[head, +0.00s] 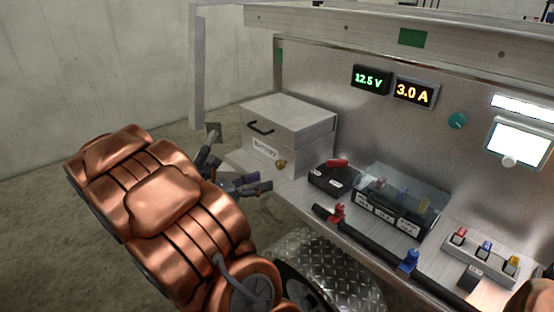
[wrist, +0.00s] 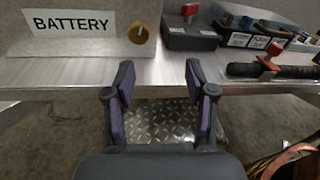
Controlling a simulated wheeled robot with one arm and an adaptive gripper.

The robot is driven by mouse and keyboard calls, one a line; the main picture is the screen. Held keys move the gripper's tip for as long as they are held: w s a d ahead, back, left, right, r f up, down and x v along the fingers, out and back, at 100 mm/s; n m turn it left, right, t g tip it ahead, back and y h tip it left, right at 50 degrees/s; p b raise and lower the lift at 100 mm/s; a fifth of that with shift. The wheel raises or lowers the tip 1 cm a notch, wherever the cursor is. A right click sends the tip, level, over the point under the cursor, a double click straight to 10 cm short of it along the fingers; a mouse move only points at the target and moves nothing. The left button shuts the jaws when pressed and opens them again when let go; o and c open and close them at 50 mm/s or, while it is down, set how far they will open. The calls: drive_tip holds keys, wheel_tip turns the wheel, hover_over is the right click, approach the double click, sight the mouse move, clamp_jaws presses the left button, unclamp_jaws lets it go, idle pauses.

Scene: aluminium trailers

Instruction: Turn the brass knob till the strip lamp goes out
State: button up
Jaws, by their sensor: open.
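The brass knob (head: 281,163) is on the front of the grey battery box (head: 306,133), at the right of its label. In the wrist view the knob (wrist: 138,33) shows as a round brass piece with a pale mark, beside the word BATTERY. My gripper (head: 238,163) is open and empty, in front of the box and apart from the knob. In the wrist view the gripper's fingers (wrist: 159,76) stand below the knob, with the knob above the left finger. The strip lamp (head: 525,106) glows white at the far right of the metal back panel.
A black box with a red part (head: 333,177) and a clear-lidded fuse box (head: 400,200) stand right of the battery box. A black bar with red and blue clamps (head: 375,240) runs along the shelf edge. A treadplate fender (head: 318,270) lies below.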

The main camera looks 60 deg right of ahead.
sight(278, 165)
drive_tip(key=shift+n+t+h, duration=0.3)
drive_tip(key=shift+n+h, duration=0.2)
drive_tip(key=shift+n, duration=0.3)
drive_tip(key=d+b, duration=0.1)
drive_tip(key=d, duration=0.6)
drive_tip(key=shift+r, duration=0.2)
drive_tip(key=shift+x, duration=0.75)
drive_tip(key=shift+r, duration=0.1)
drive_tip(key=shift+c, duration=0.5)
clamp_jaws()
